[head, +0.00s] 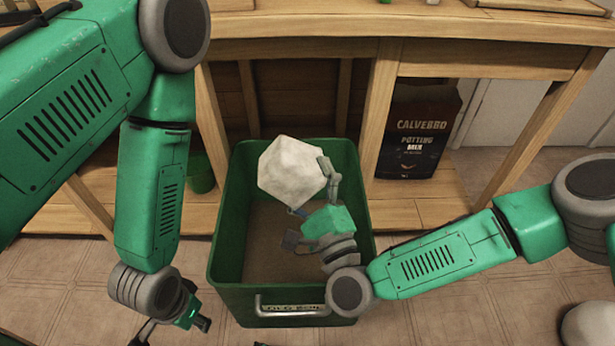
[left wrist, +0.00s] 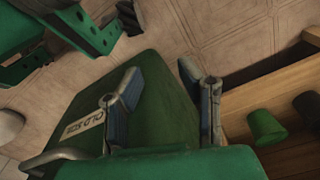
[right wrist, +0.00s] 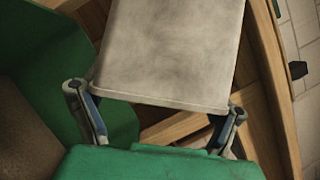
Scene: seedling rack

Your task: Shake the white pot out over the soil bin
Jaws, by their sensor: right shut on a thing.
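The white pot (head: 288,170) is over the back part of the green soil bin (head: 228,232). Its opening is not visible in the head view, and it looks tipped. My right gripper (head: 313,191) is shut on the pot; in the right wrist view the pot's pale, smudged side (right wrist: 172,50) is beyond the fingers (right wrist: 160,112). Brown soil (head: 272,255) shows inside the bin. My left gripper (head: 172,332) is low, outside the bin's front left corner. In the left wrist view its fingers (left wrist: 160,95) are apart and empty, with the bin's labelled wall behind.
A wooden bench (head: 400,28) stands behind the bin, with legs and a low shelf. A dark potting mix bag (head: 418,128) stands on that shelf at right. A green pot (head: 201,172) is left of the bin. Tiled floor (head: 450,310) is open in front.

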